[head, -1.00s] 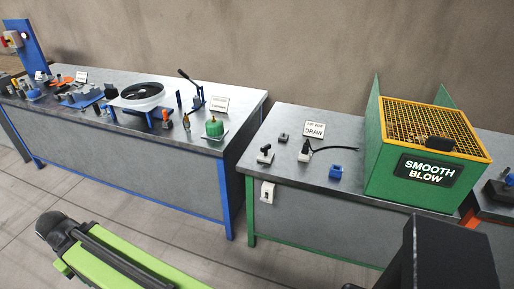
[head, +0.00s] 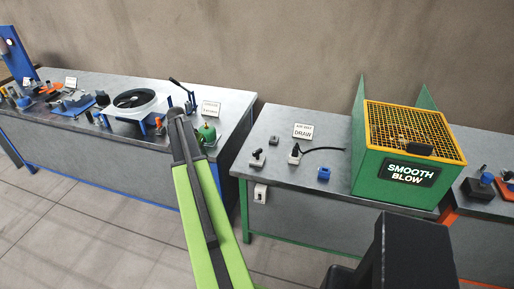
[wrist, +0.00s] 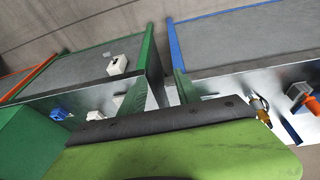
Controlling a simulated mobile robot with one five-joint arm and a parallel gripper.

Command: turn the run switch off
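A small white switch box (head: 260,193) with a dark front part is fixed to the front of the green-legged bench, near its left end. It also shows in the wrist view (wrist: 117,64). No label on it is readable, so I cannot confirm that it is the run switch, and its position is too small to tell. My arm reaches up left of this box in the head view, and its dark end (head: 176,113) overlaps the right end of the blue-legged bench. My green and black arm part fills the lower wrist view.
The blue-legged bench (head: 95,135) holds several devices. A gap separates the benches; floor is clear in front.

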